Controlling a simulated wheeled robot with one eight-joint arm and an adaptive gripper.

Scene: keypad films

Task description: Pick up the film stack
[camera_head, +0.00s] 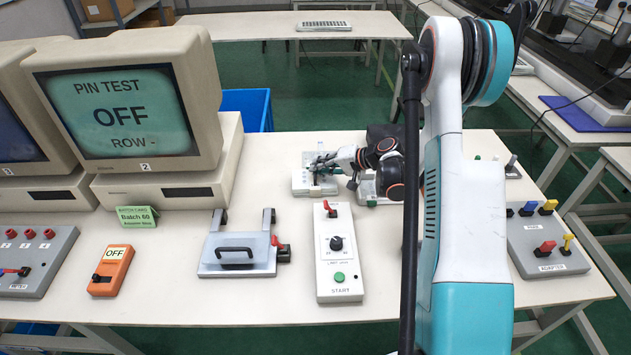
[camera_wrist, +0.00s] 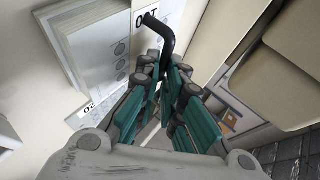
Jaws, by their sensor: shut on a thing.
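The film stack (camera_wrist: 85,45) is a pale stack of thin sheets with round key marks, in the upper left of the wrist view. A black curved handle (camera_wrist: 165,38) rises at its edge and runs down between my fingers. My gripper (camera_wrist: 172,82) has teal finger pads and is shut on this handle. In the head view my gripper (camera_head: 318,168) is over a light grey block (camera_head: 302,184) at the back middle of the table. The film stack is too small and covered there to make out clearly. I cannot tell whether it is lifted.
A monitor (camera_head: 125,110) reading "PIN TEST OFF ROW" stands at left. A clamp fixture (camera_head: 238,262), a switch box with a green START button (camera_head: 338,278) and an orange box (camera_head: 110,270) lie in front. An adapter box (camera_head: 545,243) is at right. Bare table (camera_head: 180,285) shows between them.

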